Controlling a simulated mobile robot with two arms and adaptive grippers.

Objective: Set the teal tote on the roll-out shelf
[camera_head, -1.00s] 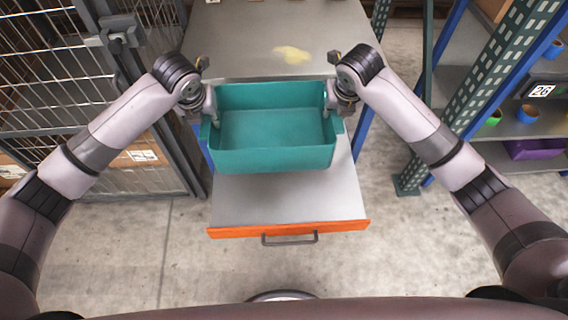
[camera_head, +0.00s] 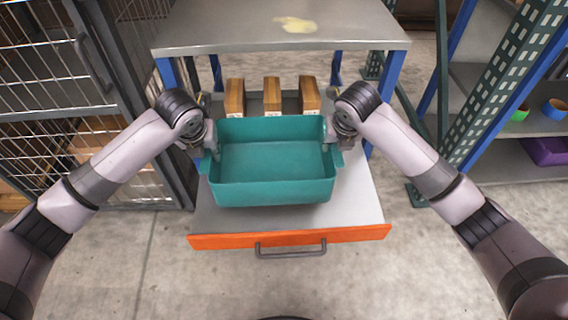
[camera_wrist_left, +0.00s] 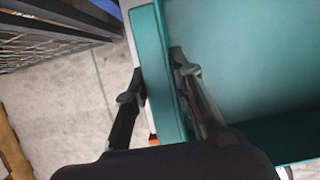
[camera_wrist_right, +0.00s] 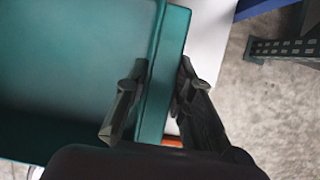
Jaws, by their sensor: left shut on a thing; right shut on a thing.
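The teal tote (camera_head: 272,192) is an empty open bin, held level between my two grippers. In the head view it is over the roll-out shelf (camera_head: 360,205), a grey pulled-out tray with an orange front. I cannot tell whether the tote touches the shelf. My left gripper (camera_head: 212,150) is shut on the tote's left rim, with one finger inside, as the left wrist view (camera_wrist_left: 160,85) shows. My right gripper (camera_head: 328,140) is shut on the right rim, also seen in the right wrist view (camera_wrist_right: 158,85). The shelf under the tote is hidden.
Several wooden blocks, such as the middle one (camera_head: 272,94), stand at the shelf's back, behind the tote. A grey tabletop (camera_head: 230,30) is above them. A mesh cage (camera_head: 60,110) is at left; a rack post (camera_head: 480,110) is at right. Shelf is bare in front.

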